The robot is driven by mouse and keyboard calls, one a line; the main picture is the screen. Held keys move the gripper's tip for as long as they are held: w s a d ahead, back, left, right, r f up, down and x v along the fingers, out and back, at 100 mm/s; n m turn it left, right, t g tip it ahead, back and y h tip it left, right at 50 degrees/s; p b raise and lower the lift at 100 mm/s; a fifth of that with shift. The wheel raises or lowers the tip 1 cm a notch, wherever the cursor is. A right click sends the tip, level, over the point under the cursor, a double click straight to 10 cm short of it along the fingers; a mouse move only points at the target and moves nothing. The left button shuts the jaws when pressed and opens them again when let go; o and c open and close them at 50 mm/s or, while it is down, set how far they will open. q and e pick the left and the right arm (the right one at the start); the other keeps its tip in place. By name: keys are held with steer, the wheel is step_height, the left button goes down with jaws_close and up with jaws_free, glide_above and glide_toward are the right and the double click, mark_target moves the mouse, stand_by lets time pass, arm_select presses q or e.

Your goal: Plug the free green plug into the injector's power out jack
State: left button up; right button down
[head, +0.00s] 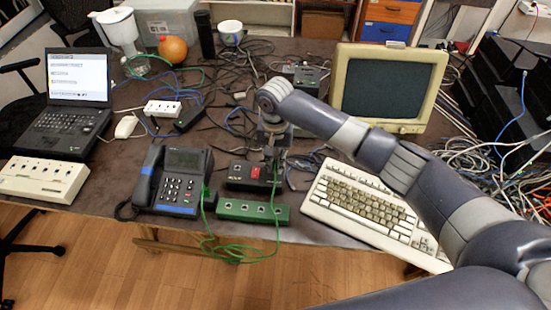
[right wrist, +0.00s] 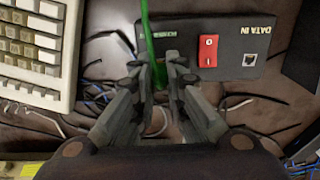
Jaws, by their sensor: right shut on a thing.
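The injector is a black box (head: 250,175) with a red rocker switch, lying on the table between the desk phone and the keyboard. In the right wrist view the injector (right wrist: 229,45) shows the switch and a jack marked DATA IN; its other end is partly hidden by the fingers and cable. I cannot make out the power out jack. My right gripper (head: 272,150) is above the injector's far side. In the right wrist view my right gripper (right wrist: 160,78) is shut on the green plug, mostly hidden between the fingers. Its green cable (right wrist: 147,30) runs away past the injector.
A green box with several jacks (head: 253,211) lies in front of the injector. The phone (head: 178,182) is to the left, the keyboard (head: 365,200) to the right. The green cable (head: 277,225) hangs over the table's front edge. Dark cables clutter the table behind.

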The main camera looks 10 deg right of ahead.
steer(key=shift+f+p, duration=0.35)
steer(key=shift+f, duration=0.4)
stand_by(1.3)
steer(key=c, duration=1.5)
jaws_free()
steer(key=shift+c, duration=0.2)
step_height(320, 180, up, 12)
steer(key=shift+s+f, duration=0.1)
steer(key=shift+f, duration=0.05)
